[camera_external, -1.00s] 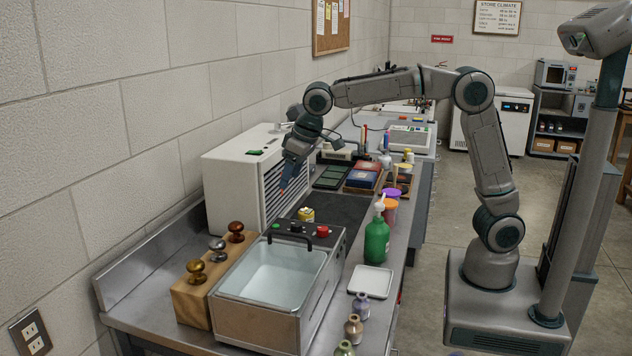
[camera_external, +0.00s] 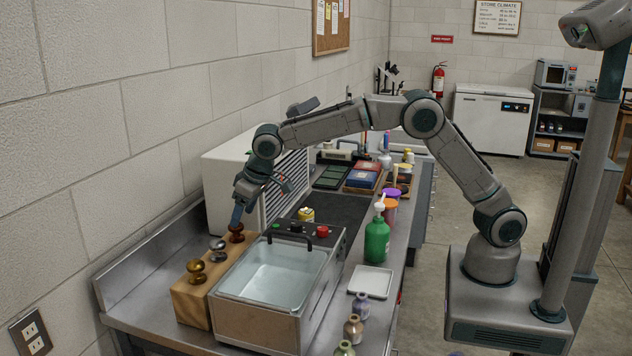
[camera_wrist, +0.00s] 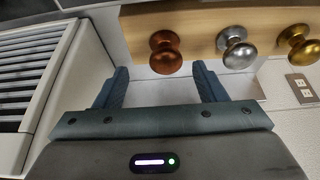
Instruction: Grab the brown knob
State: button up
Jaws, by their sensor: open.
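The brown knob (camera_external: 236,236) is a coppery, rounded knob at the far end of a wooden block (camera_external: 190,303). It also shows in the wrist view (camera_wrist: 165,58), just beyond the gap between my fingertips. My gripper (camera_external: 237,217) is open and empty, pointing down right over the brown knob and partly covering it in the external view. In the wrist view my two blue-grey fingers (camera_wrist: 160,70) are spread on either side of the knob's line. I cannot tell whether they touch it.
A silver knob (camera_external: 217,249) and a gold knob (camera_external: 196,271) stand on the same block, nearer the external camera. A water-filled bath (camera_external: 253,324) stands right of the block. A white vented cabinet (camera_external: 220,184) is close behind my gripper.

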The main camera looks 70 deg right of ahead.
aim_at(236, 231)
jog(key=x, duration=0.1)
jog(key=p+x, duration=0.1)
jog(key=x, duration=0.2)
jog(key=shift+a+f+p, duration=0.1)
jog(key=shift+a+p, duration=0.25)
jog(key=shift+w+f, duration=0.15)
jog(key=shift+f, duration=0.4)
jog(key=c, duration=1.2)
